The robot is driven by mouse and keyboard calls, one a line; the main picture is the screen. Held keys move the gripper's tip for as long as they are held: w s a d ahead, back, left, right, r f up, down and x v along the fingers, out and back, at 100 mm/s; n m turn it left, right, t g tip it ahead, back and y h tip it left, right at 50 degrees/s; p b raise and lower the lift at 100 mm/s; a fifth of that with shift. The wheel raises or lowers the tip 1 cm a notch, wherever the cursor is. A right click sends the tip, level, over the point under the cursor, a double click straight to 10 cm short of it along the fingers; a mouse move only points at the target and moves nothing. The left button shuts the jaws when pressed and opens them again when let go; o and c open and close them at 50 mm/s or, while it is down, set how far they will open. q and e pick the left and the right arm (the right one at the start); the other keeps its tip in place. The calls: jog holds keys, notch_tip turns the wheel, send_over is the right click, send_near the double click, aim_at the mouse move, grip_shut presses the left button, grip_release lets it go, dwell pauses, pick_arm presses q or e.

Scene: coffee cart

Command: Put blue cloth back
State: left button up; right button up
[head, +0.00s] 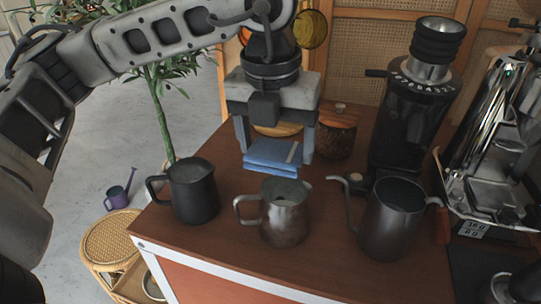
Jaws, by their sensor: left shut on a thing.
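The blue cloth (270,158) is a folded, flat stack in the middle of the cart top (235,215), behind the pitchers. My left gripper (276,150) comes down over it from above, its fingers at the cloth's two sides. The gripper is shut on the cloth. The cloth looks to be at or just above the wood; I cannot tell whether it touches. My right gripper is not in view.
A black pitcher (192,190), a steel pitcher (284,212) and a gooseneck kettle (391,220) stand along the front. A wooden-topped jar (337,132) and the black grinder (408,110) stand behind. An espresso machine (500,140) is at right. Bare wood lies left of the cloth.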

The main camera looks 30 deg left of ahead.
pick_arm(q)
jog(key=p, duration=0.2)
send_near(260, 174)
notch_tip(260, 174, up, 3)
jog(key=s+d, duration=0.2)
jog(key=d, duration=0.1)
jog(key=f, duration=0.1)
jog(key=w+a+f, duration=0.1)
jog(key=a+f, duration=0.1)
jog(key=f, duration=0.1)
jog(key=shift+w+a, duration=0.15)
jog(key=shift+w, duration=0.25)
jog(key=shift+w+a+f, duration=0.3)
jog(key=shift+f, duration=0.2)
jog(key=shift+w+a+f, duration=0.1)
jog(key=shift+f, duration=0.8)
jog(key=shift+w+a+f, duration=0.1)
jog(key=shift+f, duration=0.8)
jog(key=shift+f, duration=0.25)
jog(key=o, duration=1.1)
jog(key=shift+r, duration=0.1)
jog(key=shift+r, duration=0.1)
